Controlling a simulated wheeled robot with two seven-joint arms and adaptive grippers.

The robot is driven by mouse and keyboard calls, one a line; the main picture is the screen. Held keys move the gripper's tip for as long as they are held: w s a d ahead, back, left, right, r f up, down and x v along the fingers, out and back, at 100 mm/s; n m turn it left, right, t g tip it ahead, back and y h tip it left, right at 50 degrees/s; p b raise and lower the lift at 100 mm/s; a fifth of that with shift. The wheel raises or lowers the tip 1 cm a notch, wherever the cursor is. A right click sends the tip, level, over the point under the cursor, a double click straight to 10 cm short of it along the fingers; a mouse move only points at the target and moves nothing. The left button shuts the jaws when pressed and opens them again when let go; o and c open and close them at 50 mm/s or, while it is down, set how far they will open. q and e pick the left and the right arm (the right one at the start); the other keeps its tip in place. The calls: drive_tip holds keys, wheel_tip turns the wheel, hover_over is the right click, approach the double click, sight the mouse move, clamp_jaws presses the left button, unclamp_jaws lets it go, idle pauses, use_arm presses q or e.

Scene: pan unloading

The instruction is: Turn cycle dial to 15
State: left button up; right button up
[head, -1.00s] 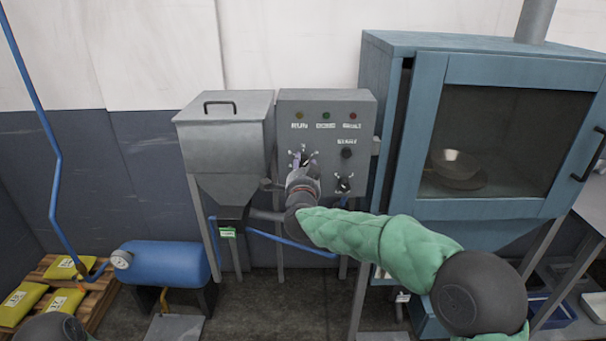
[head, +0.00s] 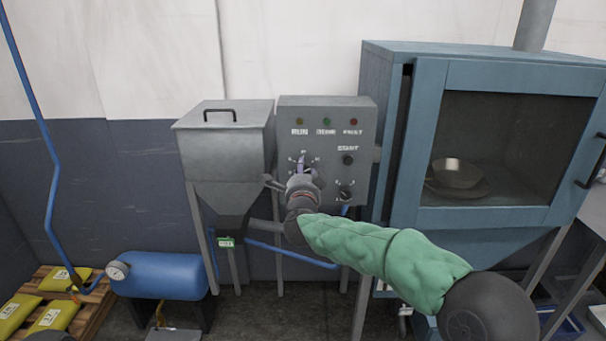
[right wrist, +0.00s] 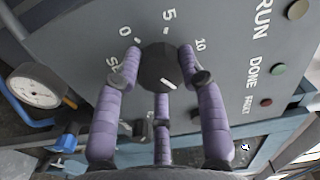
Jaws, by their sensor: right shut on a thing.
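The cycle dial (right wrist: 158,68) is a round black knob on the grey control panel (head: 328,113). In the right wrist view the numbers 0, 5 and 10 show around it, with more lettering partly hidden at its left. A white line sits on the knob's lower part, pointing away from the 5. My right gripper (right wrist: 160,62) has its purple-padded fingers around the knob and is shut on it. In the head view the right gripper (head: 303,165) covers most of the dial.
A START button (head: 347,160) and a second dial (head: 345,191) sit right of my gripper. A grey hopper (head: 224,140) stands left, and a blue cabinet (head: 429,140) with a metal bowl (head: 457,175) behind glass stands right. A blue tank (head: 160,273) is below.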

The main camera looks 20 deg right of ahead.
drive_tip(key=shift+d+r, duration=0.25)
drive_tip(key=shift+r, duration=0.05)
drive_tip(key=o, duration=1.2)
drive_tip(key=shift+c, duration=0.2)
drive_tip(key=shift+f, duration=0.2)
drive_tip(key=shift+a, duration=0.1)
drive_tip(key=shift+s, duration=0.15)
drive_tip(key=v, duration=1.2)
